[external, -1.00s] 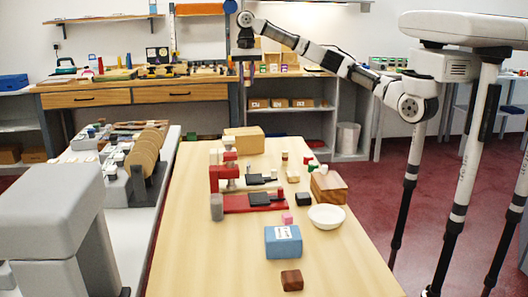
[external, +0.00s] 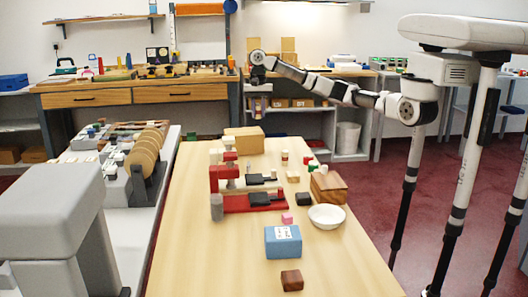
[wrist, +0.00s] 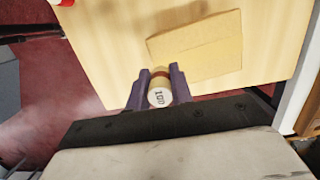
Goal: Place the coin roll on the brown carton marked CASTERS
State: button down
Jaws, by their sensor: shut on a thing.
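My gripper (wrist: 158,90) is shut on the coin roll (wrist: 159,96), a pale cylinder with a dark band and printed marks on its end. In the external view my gripper (external: 258,112) hangs near the far end of the long table, and the roll is too small to make out there. A brown carton (external: 244,141) lies at that far end. It also shows in the wrist view (wrist: 205,50), flat on the table and just past the roll, which looks apart from it. No CASTERS marking is readable on it.
The long wooden table (external: 190,245) also holds a red device (external: 218,178), a blue box (external: 283,242), a white bowl (external: 327,217) and a wooden block (external: 328,187). Small brown boxes (external: 279,103) stand on the shelf behind. Red floor lies beyond the table edge.

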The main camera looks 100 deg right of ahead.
aim_at(258, 118)
jog(key=shift+f+p, duration=0.3)
jog(key=shift+f, duration=2.1)
jog(key=shift+f, duration=0.1)
jog(key=c, duration=1.2)
grip_release()
jog(key=shift+c, duration=0.2)
notch_tip(258, 118, up, 12)
jog(key=d, duration=0.1)
jog(key=shift+d, duration=0.4)
